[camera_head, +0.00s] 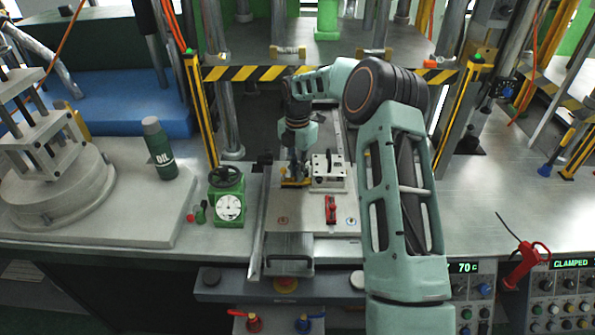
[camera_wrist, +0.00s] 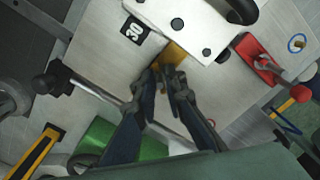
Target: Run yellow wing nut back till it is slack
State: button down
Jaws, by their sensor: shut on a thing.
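The yellow wing nut (camera_wrist: 173,54) shows in the wrist view at the edge of a pale metal block (camera_wrist: 185,22). My gripper (camera_wrist: 168,76) is shut on it, and its fingertips cover part of it. In the head view my gripper (camera_head: 296,172) points down at the left side of the same block (camera_head: 328,172), where some yellow (camera_head: 293,183) shows at its tips. How tight the wing nut sits cannot be told.
A red lever (camera_head: 330,209) sits on the plate (camera_head: 300,222) in front of the block. A green gauge box with a handwheel (camera_head: 228,206) stands at left. A dark green oil bottle (camera_head: 159,148) stands further left. Striped yellow-black posts (camera_head: 200,110) flank the work area.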

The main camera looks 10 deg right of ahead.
jog(key=c, duration=2.3)
grip_release()
jog(key=shift+f, duration=0.15)
jog(key=shift+o, duration=0.2)
notch_tip(320, 180, up, 12)
